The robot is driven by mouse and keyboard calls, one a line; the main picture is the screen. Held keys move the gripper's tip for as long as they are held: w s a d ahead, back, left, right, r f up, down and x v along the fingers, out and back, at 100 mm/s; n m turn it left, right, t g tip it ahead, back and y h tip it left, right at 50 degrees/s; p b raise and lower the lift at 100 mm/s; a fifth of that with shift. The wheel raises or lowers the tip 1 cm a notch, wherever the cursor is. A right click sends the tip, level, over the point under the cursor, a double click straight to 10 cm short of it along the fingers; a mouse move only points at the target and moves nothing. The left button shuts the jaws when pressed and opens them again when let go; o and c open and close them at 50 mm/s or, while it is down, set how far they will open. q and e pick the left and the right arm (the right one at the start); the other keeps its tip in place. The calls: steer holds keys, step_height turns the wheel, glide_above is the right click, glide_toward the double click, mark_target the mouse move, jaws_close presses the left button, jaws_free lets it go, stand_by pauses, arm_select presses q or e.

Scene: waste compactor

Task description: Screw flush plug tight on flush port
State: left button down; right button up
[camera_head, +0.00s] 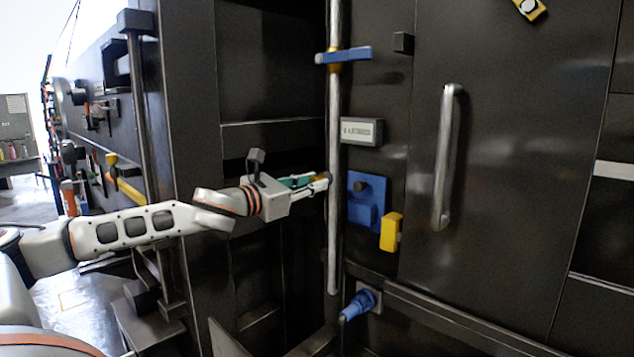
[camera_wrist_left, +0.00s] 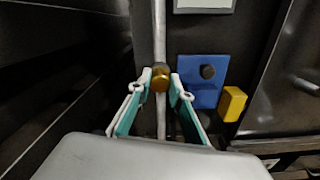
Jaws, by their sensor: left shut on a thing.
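My left gripper (camera_head: 322,182) reaches in from the left to the vertical grey pipe (camera_head: 335,240). In the left wrist view its two fingers (camera_wrist_left: 161,83) close on a small round brass piece, which looks like the flush plug (camera_wrist_left: 160,84). The plug sits in front of the pipe, at a darker fitting that seems to be the flush port (camera_wrist_left: 161,68). The fingers mostly hide the plug in the head view. I cannot tell how far it is seated. My right gripper is not in view.
Right of the pipe are a blue plate (camera_head: 357,205) with a dark knob and a yellow block (camera_head: 391,232). A blue lever (camera_head: 350,54) crosses the pipe above. A blue fitting (camera_head: 361,303) sticks out below. A door handle (camera_head: 445,160) is farther right.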

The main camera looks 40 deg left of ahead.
arm_select(q)
steer(key=shift+r, duration=0.15)
steer(key=c, duration=1.8)
jaws_free()
steer(key=shift+o, duration=0.2)
steer(key=shift+c, duration=0.3)
